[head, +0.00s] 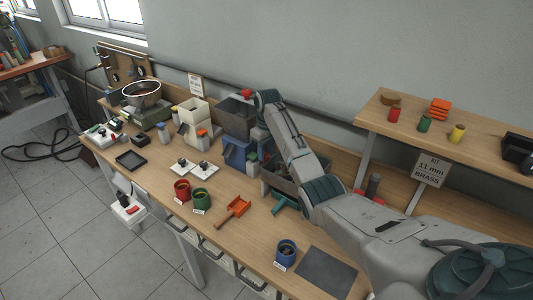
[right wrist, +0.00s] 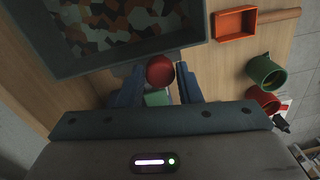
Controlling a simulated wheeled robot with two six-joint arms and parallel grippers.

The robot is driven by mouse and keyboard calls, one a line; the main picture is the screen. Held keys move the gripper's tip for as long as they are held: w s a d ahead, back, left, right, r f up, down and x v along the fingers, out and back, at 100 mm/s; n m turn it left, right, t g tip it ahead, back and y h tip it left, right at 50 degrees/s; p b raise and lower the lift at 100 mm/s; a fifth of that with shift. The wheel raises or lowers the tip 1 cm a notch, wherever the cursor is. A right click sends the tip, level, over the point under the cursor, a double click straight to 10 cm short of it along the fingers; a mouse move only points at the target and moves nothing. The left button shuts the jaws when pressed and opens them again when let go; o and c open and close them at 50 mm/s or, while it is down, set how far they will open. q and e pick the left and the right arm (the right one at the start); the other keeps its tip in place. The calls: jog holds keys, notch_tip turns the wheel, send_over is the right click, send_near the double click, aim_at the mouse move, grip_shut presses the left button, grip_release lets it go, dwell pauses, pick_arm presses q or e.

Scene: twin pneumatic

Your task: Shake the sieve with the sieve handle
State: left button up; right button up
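A red round knob (right wrist: 160,71), which looks like the sieve handle, sits just beside the edge of a dark grey tray (right wrist: 200,38) with mottled brown, green and pale contents. My right gripper (right wrist: 160,75) has its two fingers on either side of the knob, with narrow gaps showing. A small green block (right wrist: 158,98) shows between the fingers. In the head view the grey tray (head: 312,192) is partly hidden by my right arm, and the fingers are hard to make out near the blue unit (head: 235,152). The sieve mesh is not clear. My left gripper is out of view.
An orange scoop (head: 233,210), a green cup (head: 201,198) and a red cup (head: 182,189) lie in front. A blue cup (head: 286,250) and a grey mat (head: 326,270) are nearer. A white hopper (head: 193,111) and a round bowl (head: 142,92) stand left. A shelf (head: 440,137) rises at right.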

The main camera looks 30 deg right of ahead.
aim_at(266, 153)
jog(key=o, duration=0.3)
jog(key=shift+w, duration=0.1)
jog(key=shift+r, duration=0.1)
notch_tip(266, 153, up, 4)
jog(key=shift+d+f+b, duration=0.1)
jog(key=shift+f+b, duration=0.05)
jog(key=shift+b, duration=0.85)
notch_tip(266, 153, up, 7)
jog(key=p, duration=0.4)
jog(key=shift+w+f, duration=0.1)
